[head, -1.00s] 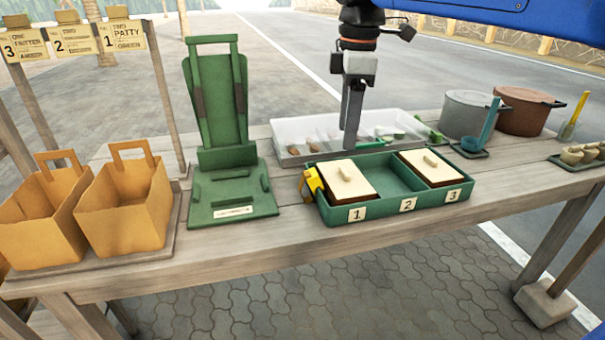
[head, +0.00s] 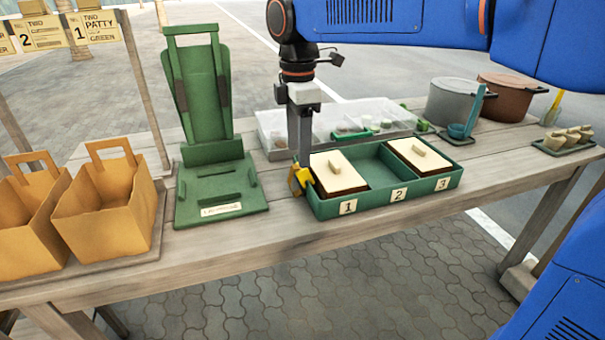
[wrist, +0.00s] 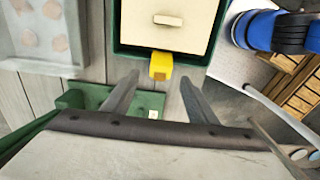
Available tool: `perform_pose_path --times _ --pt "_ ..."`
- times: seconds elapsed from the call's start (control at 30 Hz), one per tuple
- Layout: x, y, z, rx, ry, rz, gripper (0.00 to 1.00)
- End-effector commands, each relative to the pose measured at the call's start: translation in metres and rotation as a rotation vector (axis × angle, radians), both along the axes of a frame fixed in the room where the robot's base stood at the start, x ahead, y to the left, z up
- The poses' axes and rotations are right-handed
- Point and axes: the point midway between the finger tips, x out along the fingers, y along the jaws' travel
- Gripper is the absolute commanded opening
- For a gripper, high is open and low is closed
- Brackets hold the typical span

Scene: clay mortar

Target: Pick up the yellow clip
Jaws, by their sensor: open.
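The yellow clip (head: 300,178) sits at the left end of the green three-compartment tray (head: 400,207), beside the lid over compartment 1. It also shows in the wrist view (wrist: 161,66), against the tray's rim. My gripper (head: 304,163) points down over the tray's left end, close to the clip, and hides part of it in the head view. In the wrist view my gripper (wrist: 158,82) is open, with the clip between the lines of its two fingers, near the tips. I cannot tell whether the fingers touch it.
Cream lids cover compartments 1 (head: 339,171) and 3 (head: 419,160); compartment 2 is empty. A green press stand (head: 215,190) is left of the tray. A clear bin (head: 270,130) stands behind. Orange bags (head: 110,215) stand at the left, pots (head: 452,104) at the back right.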

Motion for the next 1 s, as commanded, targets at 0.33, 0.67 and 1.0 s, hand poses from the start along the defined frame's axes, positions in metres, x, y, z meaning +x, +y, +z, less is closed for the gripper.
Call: perform_pose_path --times 0.33,0.67,1.0 --pt "0.0 0.0 -0.027 0.0 0.001 0.0 0.53" --pt "-0.001 0.002 -0.067 0.0 0.001 0.0 0.53" --pt "-0.001 0.002 -0.072 0.0 0.0 -0.001 0.48"
